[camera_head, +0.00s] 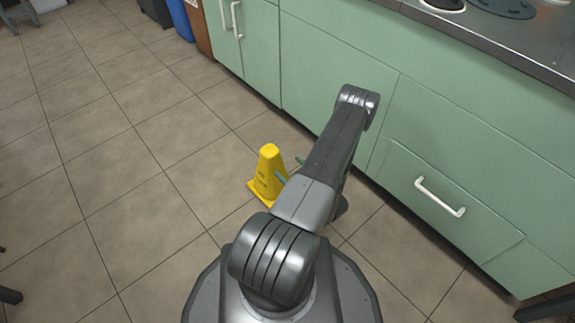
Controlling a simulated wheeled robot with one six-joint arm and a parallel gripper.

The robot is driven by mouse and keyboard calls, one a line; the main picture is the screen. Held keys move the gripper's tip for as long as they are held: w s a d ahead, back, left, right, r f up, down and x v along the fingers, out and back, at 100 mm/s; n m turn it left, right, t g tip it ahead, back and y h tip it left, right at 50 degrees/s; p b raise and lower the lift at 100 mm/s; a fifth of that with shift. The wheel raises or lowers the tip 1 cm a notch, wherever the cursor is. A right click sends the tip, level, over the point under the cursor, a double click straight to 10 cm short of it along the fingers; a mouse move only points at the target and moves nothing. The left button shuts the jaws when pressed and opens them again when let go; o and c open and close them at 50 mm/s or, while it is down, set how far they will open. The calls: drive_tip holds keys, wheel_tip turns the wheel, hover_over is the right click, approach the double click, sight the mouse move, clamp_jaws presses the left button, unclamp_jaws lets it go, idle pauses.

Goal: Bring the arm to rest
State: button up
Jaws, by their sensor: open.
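My arm (325,160) reaches from my base at the bottom toward the green cabinets and folds back under itself. My gripper (291,169) is mostly hidden behind the arm. Its two green fingertips stick out on the arm's left side, apart from each other, so it is open. Nothing shows between the fingertips. They appear close to a yellow cone in the picture, but I cannot tell how far apart they are in depth.
The yellow cone (267,172) stands on the tiled floor just left of the arm. Green cabinets (440,130) with white handles run along the right under a metal counter (500,40). A blue bin (181,20) stands at the back. The floor at left is largely clear.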

sight(270, 150)
drive_tip(key=shift+w, duration=0.1)
idle(0.3)
drive_tip(key=b+x, duration=0.4)
drive_tip(key=x, duration=0.8)
drive_tip(key=shift+f, duration=0.15)
